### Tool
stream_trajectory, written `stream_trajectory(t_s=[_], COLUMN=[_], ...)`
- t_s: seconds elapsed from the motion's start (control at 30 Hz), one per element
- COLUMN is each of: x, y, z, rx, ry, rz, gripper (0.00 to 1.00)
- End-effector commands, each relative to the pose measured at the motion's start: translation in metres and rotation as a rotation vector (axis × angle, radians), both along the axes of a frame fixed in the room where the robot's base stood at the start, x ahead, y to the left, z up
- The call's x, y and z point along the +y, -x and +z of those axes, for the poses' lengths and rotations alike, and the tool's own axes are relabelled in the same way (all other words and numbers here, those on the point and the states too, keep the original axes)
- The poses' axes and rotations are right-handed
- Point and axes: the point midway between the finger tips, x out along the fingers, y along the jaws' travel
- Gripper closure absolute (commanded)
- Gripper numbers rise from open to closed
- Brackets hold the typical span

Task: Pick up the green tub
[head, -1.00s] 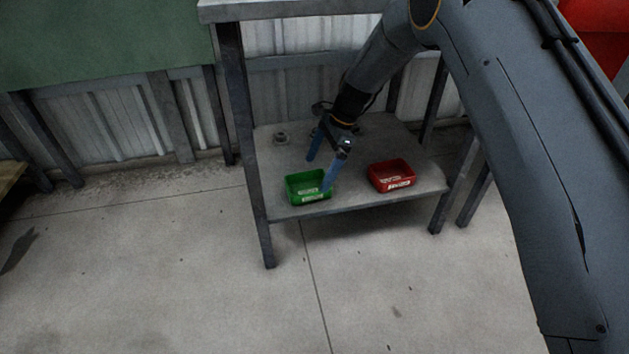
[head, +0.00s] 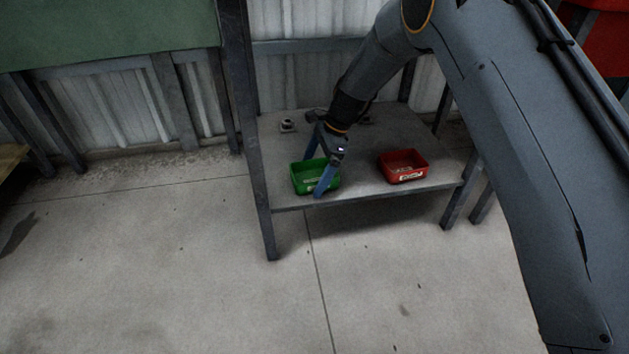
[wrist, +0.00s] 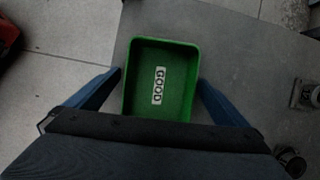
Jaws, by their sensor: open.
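The green tub (head: 300,184) stands upright on the low shelf of a metal stand, near its front left. In the wrist view the green tub (wrist: 160,110) lies between my two blue fingers, with a white label reading GOOD on its inner floor. My gripper (head: 318,176) is open, one finger at the tub's far side and one at its near side in the head view. In the wrist view my gripper (wrist: 160,88) has the fingers beside the tub's left and right walls, with narrow gaps visible. Nothing is held.
A red tub (head: 403,168) stands to the right on the same shelf (head: 365,183). A small metal part (head: 287,126) sits at the back left of the shelf. Stand legs (head: 262,190) rise at the corners. The concrete floor in front is clear.

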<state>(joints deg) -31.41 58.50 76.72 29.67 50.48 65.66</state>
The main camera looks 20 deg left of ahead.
Motion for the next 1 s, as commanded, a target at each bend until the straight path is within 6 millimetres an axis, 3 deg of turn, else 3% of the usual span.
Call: stream_trajectory(t_s=[0.17, 0.43, 0.77, 1.0], x=[0.0, 0.0, 0.0, 0.0], y=[0.0, 0.0, 0.0, 0.0], z=[0.001, 0.001, 0.003, 0.019], rx=[-0.001, 0.0, -0.001, -0.001], ry=[-0.001, 0.0, -0.001, -0.001], rz=[0.0, 0.0, 0.0, 0.001], gripper=[0.02, 0.47, 0.47, 0.47])
